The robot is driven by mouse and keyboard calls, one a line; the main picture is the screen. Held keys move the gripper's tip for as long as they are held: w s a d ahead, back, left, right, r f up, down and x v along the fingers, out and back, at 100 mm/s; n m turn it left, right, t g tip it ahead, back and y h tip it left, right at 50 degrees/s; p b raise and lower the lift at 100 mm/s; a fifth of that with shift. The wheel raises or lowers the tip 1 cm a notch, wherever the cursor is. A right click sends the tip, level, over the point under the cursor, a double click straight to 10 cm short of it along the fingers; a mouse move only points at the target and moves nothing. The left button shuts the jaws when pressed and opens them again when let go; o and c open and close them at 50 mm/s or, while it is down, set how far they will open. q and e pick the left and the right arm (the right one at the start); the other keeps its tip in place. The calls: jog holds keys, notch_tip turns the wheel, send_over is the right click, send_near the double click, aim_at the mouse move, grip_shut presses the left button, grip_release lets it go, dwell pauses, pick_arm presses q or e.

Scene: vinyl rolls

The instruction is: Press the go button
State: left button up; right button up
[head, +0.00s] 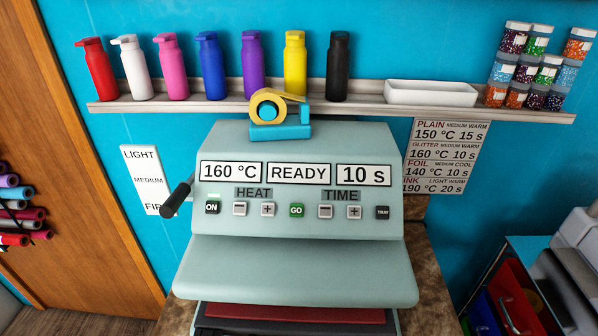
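The green go button (296,210), marked GO, sits in the middle of the button row on the front panel of the pale green heat press (230,228). The press displays read 160 °C (231,172), READY (298,173) and 10 s (363,174). Heat minus (239,209) and plus (267,209) buttons are left of the go button. Time minus (325,211) and plus (354,212) buttons are right of it. An ON button (212,207) and a TRAY button (382,212) are at the row's ends. Neither gripper is in view.
A black-handled lever (177,196) sticks out at the press's left. A yellow tape roll in a blue dispenser (280,131) stands on top. Behind, a wall shelf (230,103) holds several bottles, a white tray (431,93) and jars. A settings chart (446,155) hangs right.

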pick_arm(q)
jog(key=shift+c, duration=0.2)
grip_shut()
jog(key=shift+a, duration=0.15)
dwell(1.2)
